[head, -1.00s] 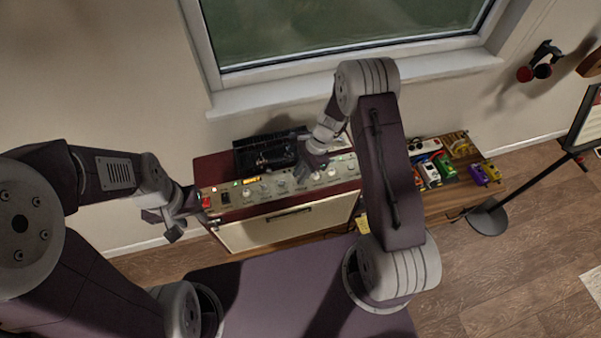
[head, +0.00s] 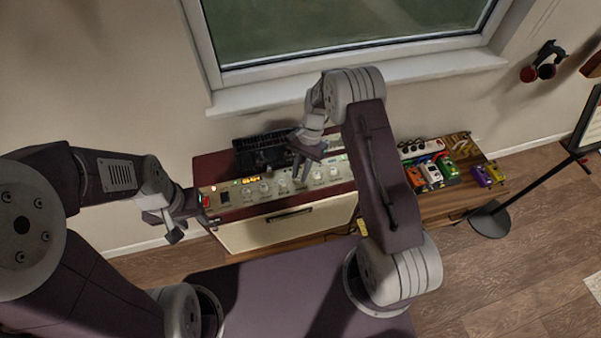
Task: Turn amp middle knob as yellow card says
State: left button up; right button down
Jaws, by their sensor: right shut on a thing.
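The amp (head: 285,228) stands by the wall, with a dark red top, a cream front and a row of light knobs along its panel. My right gripper (head: 301,176) points down at the middle of that row and is shut on one amp knob, which its fingers mostly hide. I cannot read the knob's setting. A small yellow card (head: 362,228) shows at the amp's right front, partly behind my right arm; its writing is too small to read. My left gripper (head: 188,228) is open and empty beside the amp's left end.
A dark device (head: 262,152) stands on the amp's top behind the panel. Several coloured pedals (head: 430,172) and a power strip (head: 420,149) sit on the wooden bench (head: 440,203) to the right. A stand base (head: 489,219) is on the floor further right.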

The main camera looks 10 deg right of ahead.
dwell(0.4)
jog(key=c, duration=1.3)
grip_release()
jog(key=shift+w, duration=0.1)
jog(key=shift+w+d+r, duration=0.1)
jog(key=shift+d+r, duration=0.05)
jog(key=shift+r, duration=0.1)
jog(key=b+v, duration=0.3)
jog(key=v, duration=0.5)
jog(key=shift+d+r, duration=0.1)
jog(key=shift+r, duration=0.15)
